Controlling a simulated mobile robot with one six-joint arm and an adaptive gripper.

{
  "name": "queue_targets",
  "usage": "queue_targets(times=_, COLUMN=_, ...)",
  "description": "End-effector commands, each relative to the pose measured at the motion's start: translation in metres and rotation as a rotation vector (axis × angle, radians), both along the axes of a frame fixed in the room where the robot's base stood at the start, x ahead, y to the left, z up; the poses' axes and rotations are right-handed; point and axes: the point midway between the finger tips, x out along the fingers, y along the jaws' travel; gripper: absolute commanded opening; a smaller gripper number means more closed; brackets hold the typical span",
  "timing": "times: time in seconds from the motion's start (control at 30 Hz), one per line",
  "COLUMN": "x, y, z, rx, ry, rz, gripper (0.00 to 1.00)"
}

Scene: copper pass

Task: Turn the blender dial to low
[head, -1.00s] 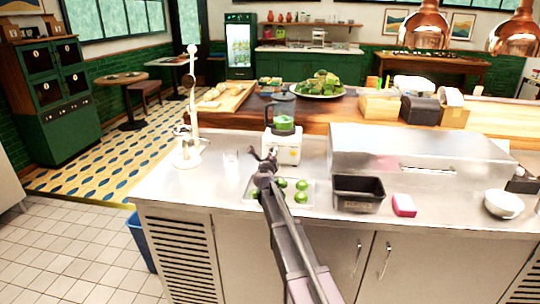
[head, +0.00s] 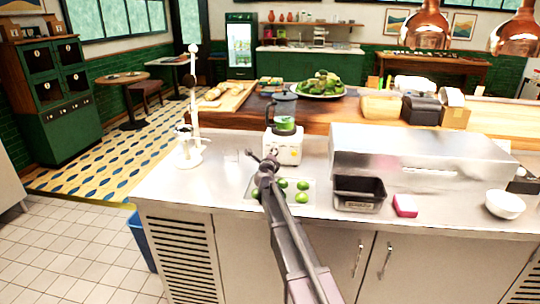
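The blender (head: 286,147) stands upright on the steel counter, with a white base and a jar holding something green under a dark lid. My gripper (head: 266,157) is in front of the lower left of the blender's base and covers part of it. From this view I cannot tell whether it touches the base. The gripper is small and dark here, and its finger opening cannot be made out. Nothing is visibly held. The dial is too small or hidden to make out, so its setting cannot be read.
A tray (head: 312,184) with several green limes lies below my gripper. A clear glass (head: 231,157) and a white stand (head: 188,152) are to the left. A black bin (head: 359,194), a pink-and-white block (head: 405,206) and a large steel cover (head: 415,150) are to the right.

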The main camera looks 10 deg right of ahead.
Motion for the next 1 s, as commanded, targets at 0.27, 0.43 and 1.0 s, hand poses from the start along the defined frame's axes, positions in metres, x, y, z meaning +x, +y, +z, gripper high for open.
queue_targets(times=0.27, x=-0.002, y=-0.001, z=0.000, rx=0.001, ry=0.000, rz=-0.002, gripper=0.85)
queue_targets(times=0.43, x=-0.006, y=0.000, z=0.000, rx=0.002, ry=-0.001, rz=-0.002, gripper=0.85)
queue_targets(times=1.0, x=-0.063, y=0.020, z=0.000, rx=0.001, ry=0.000, rz=-0.001, gripper=0.85)
